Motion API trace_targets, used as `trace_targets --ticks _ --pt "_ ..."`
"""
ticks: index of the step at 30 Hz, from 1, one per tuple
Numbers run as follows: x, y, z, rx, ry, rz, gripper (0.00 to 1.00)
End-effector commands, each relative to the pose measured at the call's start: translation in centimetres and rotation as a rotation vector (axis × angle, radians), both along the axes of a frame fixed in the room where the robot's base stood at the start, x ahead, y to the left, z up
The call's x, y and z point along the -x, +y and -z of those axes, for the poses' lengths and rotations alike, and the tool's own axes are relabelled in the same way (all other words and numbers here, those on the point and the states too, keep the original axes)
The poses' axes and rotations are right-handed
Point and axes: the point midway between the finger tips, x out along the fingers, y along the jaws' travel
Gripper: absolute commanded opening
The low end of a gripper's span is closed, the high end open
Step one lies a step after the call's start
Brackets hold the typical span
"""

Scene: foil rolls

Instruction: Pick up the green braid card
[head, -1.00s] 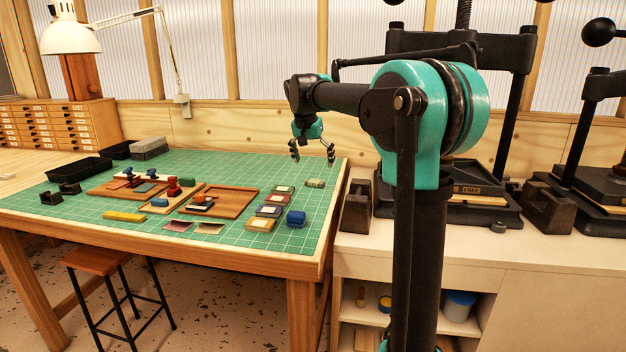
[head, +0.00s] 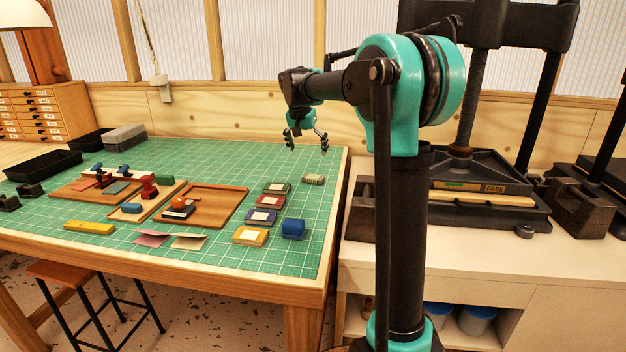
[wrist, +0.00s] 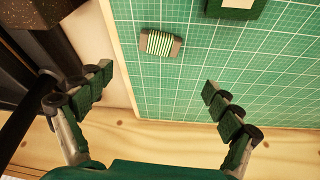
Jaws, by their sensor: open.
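The green braid card (head: 313,179), a small card wound with green and pale stripes, lies flat on the green cutting mat near its right edge. In the wrist view the braid card (wrist: 160,43) shows whole, ahead of and between the finger lines. My gripper (head: 306,146) is above the mat's far right part, clear of the card and appearing above it in the head view. In the wrist view my gripper (wrist: 159,84) has its fingers wide apart with nothing between them.
A wooden tray (head: 220,207) lies further left. A black press (head: 470,205) stands right of the table.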

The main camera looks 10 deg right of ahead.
Motion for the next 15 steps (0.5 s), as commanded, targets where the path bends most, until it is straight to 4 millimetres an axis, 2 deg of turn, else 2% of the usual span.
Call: trace_targets --ticks 6,9,15 --pt "-1.5 -0.8 4.0 0.000 0.000 0.000 0.91" --pt "-1.9 -1.1 5.3 0.000 0.000 0.000 0.91" --pt "-2.3 -1.3 6.4 0.000 0.000 0.000 0.91"
